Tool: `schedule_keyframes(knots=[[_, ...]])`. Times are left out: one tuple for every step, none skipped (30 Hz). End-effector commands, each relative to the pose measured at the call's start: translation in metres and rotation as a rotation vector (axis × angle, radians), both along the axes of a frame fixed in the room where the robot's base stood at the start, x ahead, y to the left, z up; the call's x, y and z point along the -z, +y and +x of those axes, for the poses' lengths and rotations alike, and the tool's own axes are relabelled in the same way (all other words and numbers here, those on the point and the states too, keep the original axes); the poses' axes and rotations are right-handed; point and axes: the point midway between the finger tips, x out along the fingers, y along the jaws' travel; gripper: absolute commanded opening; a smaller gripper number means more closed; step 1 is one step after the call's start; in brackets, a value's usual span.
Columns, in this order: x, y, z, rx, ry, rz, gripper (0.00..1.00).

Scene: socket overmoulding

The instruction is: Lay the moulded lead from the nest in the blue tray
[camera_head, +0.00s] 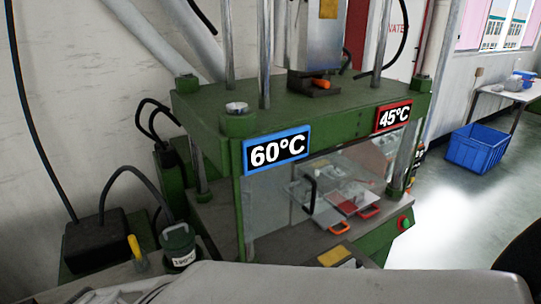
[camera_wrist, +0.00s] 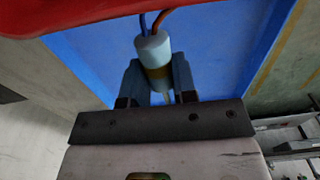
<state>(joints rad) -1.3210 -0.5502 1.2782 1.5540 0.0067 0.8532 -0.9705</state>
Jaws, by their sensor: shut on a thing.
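In the wrist view my gripper (camera_wrist: 156,84) is shut on the moulded lead, gripping its pale cylindrical body (camera_wrist: 152,47). A blue wire and a brown wire run from its top end, and a tan band shows lower down between the fingers. The blue tray (camera_wrist: 222,55) fills the background behind the lead. The lead appears in front of the tray's blue surface; I cannot tell how far apart they are. In the head view neither my gripper nor the lead is seen, and I cannot make out the nest.
A red edge (camera_wrist: 60,14) crosses the top left of the wrist view. Grey surface (camera_wrist: 40,85) lies beside the tray. In the head view a green press (camera_head: 340,115) with 60°C and 45°C signs fills the middle. A blue crate (camera_head: 476,150) stands on the floor at right.

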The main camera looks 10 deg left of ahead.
Motion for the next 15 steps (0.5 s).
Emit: schedule_keyframes(knots=[[0.003,0.000,0.000,0.000,0.000,0.000,0.02],[0.005,0.000,0.000,0.000,0.000,0.000,0.02],[0.007,0.000,0.000,0.000,0.000,0.000,0.02],[0.009,0.000,0.000,0.000,0.000,0.000,0.02],[0.011,0.000,0.000,0.000,0.001,-0.001,0.02],[0.013,0.000,0.000,0.000,0.000,-0.001,0.02],[0.015,0.000,0.000,0.000,0.000,-0.001,0.02],[0.017,0.000,0.000,0.000,0.001,-0.002,0.02],[0.019,0.000,0.000,0.000,0.000,-0.001,0.02],[0.020,0.000,0.000,0.000,0.000,-0.001,0.02],[0.022,0.000,0.000,0.000,0.001,-0.001,0.02],[0.024,0.000,0.000,0.000,0.000,0.000,0.02],[0.026,0.000,0.000,0.000,0.000,0.000,0.02],[0.027,0.000,0.000,0.000,0.000,0.000,0.02],[0.030,0.000,0.000,0.000,0.001,-0.001,0.02]])
